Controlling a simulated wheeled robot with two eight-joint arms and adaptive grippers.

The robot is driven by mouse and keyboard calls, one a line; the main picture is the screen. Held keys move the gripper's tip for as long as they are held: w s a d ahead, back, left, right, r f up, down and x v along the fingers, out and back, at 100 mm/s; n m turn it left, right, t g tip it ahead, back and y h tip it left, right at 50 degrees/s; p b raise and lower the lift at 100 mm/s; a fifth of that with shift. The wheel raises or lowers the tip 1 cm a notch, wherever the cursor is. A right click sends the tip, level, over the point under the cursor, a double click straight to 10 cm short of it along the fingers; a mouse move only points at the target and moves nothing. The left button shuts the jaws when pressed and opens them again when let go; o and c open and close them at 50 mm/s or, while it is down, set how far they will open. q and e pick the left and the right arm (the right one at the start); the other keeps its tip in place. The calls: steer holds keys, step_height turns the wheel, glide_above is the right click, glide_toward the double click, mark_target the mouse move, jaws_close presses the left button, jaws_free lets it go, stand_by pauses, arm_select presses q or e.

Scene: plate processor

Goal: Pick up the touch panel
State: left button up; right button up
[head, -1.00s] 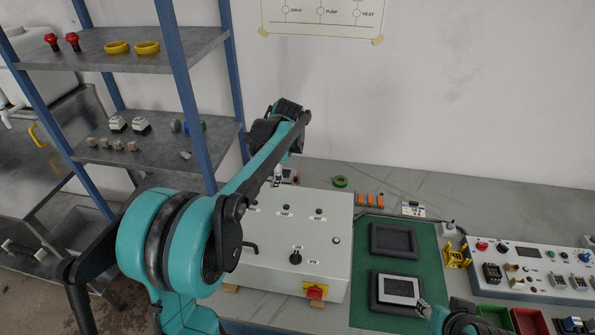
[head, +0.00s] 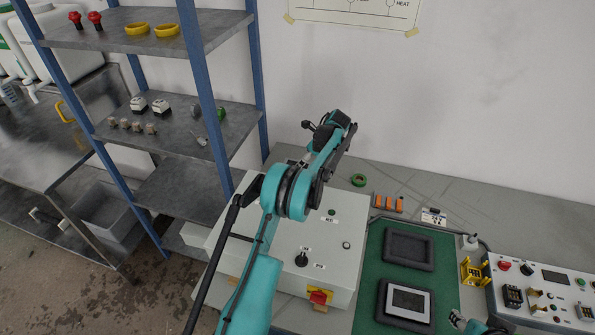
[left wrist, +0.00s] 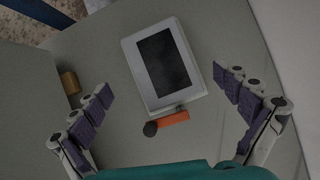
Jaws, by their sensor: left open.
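A panel with a pale frame and a dark screen (left wrist: 163,65) lies on the grey table in the left wrist view. An orange piece with a dark round end (left wrist: 167,123) sits at its near edge. My left gripper (left wrist: 164,88) is open, its purple-padded fingers spread to either side of the panel and apart from it. In the head view my left arm reaches over the control box, and its fingers are hidden. Another framed screen (head: 410,301) lies in a black tray on the green mat. My right gripper (head: 458,319) shows only a tip at the bottom edge.
The pale control box (head: 335,262) with a red-yellow switch stands below my left arm. A blue-post shelf (head: 185,130) rises at left. An empty black tray (head: 409,249) lies on the green mat (head: 368,290). A button console (head: 545,285) is at right; the wall is behind.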

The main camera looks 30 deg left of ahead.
arm_select(q)
steer(key=b+x, duration=0.1)
steer(key=x, duration=0.3)
steer(key=shift+d, duration=0.1)
steer(key=shift+f, duration=0.2)
steer(key=shift+f+b, duration=0.2)
steer(key=shift+b, duration=0.2)
